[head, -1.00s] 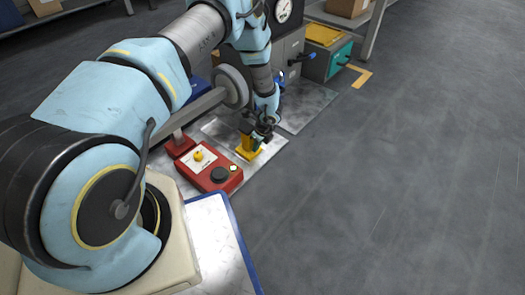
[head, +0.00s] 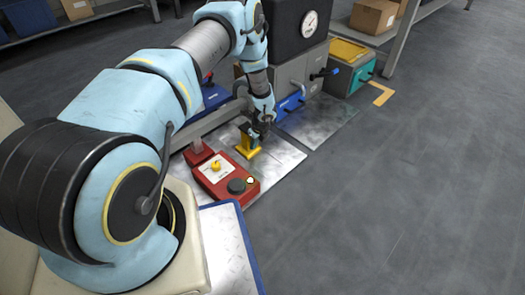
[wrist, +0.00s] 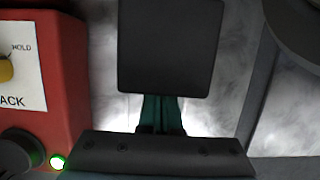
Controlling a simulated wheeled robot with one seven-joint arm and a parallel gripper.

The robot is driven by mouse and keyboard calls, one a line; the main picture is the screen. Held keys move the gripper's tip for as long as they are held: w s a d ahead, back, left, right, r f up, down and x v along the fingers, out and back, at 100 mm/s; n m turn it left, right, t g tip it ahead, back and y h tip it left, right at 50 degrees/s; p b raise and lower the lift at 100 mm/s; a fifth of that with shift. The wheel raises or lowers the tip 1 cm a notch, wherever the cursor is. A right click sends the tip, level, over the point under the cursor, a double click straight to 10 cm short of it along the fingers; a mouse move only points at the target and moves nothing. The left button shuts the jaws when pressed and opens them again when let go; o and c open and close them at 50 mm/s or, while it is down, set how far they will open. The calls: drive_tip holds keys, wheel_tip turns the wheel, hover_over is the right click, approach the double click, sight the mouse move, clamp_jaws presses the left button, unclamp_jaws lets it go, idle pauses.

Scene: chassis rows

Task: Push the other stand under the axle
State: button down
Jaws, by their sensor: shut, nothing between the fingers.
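The yellow stand (head: 248,146) is upright on the metal floor plate, just behind the red jack box (head: 226,178). My gripper (head: 262,132) is shut and empty, low at the stand's right side, seemingly against it; exact contact is hidden. The grey axle (head: 214,119) runs in from the left, its right end hidden behind my arm. A red stand (head: 198,154) is below the axle further left. In the wrist view, a dark square plate (wrist: 170,45) lies directly ahead of my teal fingers (wrist: 162,102); I cannot tell whether it tops the yellow stand.
The red box (wrist: 45,90), with its lit green lamp (wrist: 58,162), is close on the wrist view's left. A grey machine with a gauge (head: 310,23) and a teal box (head: 350,75) stand behind. Open floor (head: 430,180) lies to the right.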

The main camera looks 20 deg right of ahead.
drive_tip(key=w+a, duration=0.1)
drive_tip(key=w, duration=0.1)
drive_tip(key=w+a+b, duration=0.1)
drive_tip(key=w, duration=0.2)
drive_tip(key=w+a+b, duration=0.1)
drive_tip(key=w+a, duration=0.1)
drive_tip(key=w, duration=0.1)
drive_tip(key=shift+a+f, duration=0.1)
drive_tip(key=shift+w+a, duration=0.15)
drive_tip(key=shift+w, duration=0.1)
drive_tip(key=shift+s, duration=0.1)
